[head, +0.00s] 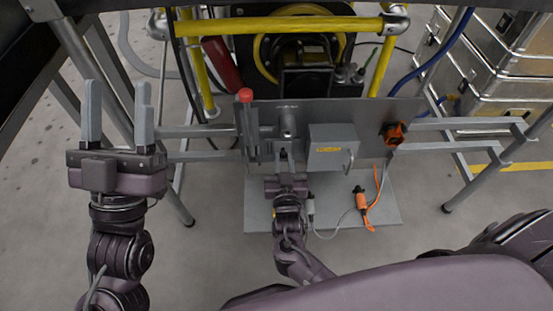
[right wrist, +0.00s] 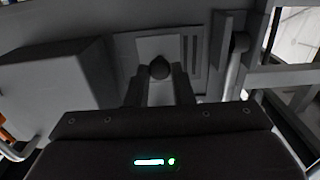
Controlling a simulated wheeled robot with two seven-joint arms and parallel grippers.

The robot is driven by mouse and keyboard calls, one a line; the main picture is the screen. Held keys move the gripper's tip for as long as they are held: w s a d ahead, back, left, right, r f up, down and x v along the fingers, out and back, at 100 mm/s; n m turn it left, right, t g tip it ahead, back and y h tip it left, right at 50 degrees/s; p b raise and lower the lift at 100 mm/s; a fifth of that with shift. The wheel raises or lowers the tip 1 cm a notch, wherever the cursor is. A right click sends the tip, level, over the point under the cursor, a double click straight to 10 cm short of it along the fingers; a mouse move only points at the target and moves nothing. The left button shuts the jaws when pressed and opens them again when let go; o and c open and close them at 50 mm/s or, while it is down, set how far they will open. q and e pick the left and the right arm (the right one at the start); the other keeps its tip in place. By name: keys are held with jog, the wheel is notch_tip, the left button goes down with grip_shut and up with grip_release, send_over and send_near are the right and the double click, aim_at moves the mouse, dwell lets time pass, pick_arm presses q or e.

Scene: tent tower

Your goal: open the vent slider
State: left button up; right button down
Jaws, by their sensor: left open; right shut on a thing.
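The vent slider (right wrist: 150,47) is a light grey plate on the grey panel (head: 366,112), with dark slots (right wrist: 191,50) beside it in the right wrist view. Its round black knob (right wrist: 159,68) sits between the fingertips of my right gripper (right wrist: 159,78), which is shut on it. In the head view my right gripper (head: 284,156) reaches up to the panel's lower middle, and it hides the knob there. My left gripper (head: 118,92) is open and empty, upright, left of the panel and apart from it.
A grey box (head: 333,148) with a wire handle stands close right of my right gripper. A red-knobbed lever (head: 246,96) and a grey pipe fitting (head: 287,124) are left and above. An orange connector (head: 361,198) with cable lies on the base plate (head: 335,222).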

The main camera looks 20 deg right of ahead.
jog(key=shift+s+d+p, duration=0.25)
jog(key=shift+d+p, duration=0.05)
jog(key=shift+d, duration=0.7)
pick_arm(q)
notch_tip(320, 180, down, 6)
jog(key=w+d+g+y, duration=0.1)
jog(key=w+g, duration=0.1)
jog(key=g, duration=0.1)
jog(key=shift+w+d+r, duration=0.15)
jog(key=shift+w+r, duration=0.1)
jog(key=shift+w, duration=0.05)
pick_arm(e)
jog(key=c, duration=1.3)
grip_release()
jog(key=shift+s+a, duration=0.1)
jog(key=shift+s, duration=0.1)
pick_arm(q)
notch_tip(320, 180, down, 13)
jog(key=d+g+y+p, duration=0.1)
jog(key=g+y, duration=0.2)
jog(key=g, duration=0.3)
jog(key=shift+g+p, duration=0.3)
jog(key=shift+p, duration=0.05)
pick_arm(e)
jog(key=v, duration=0.7)
jog(key=shift+s+a, duration=0.1)
jog(key=shift+s, duration=0.1)
pick_arm(q)
jog(key=shift+w, duration=0.1)
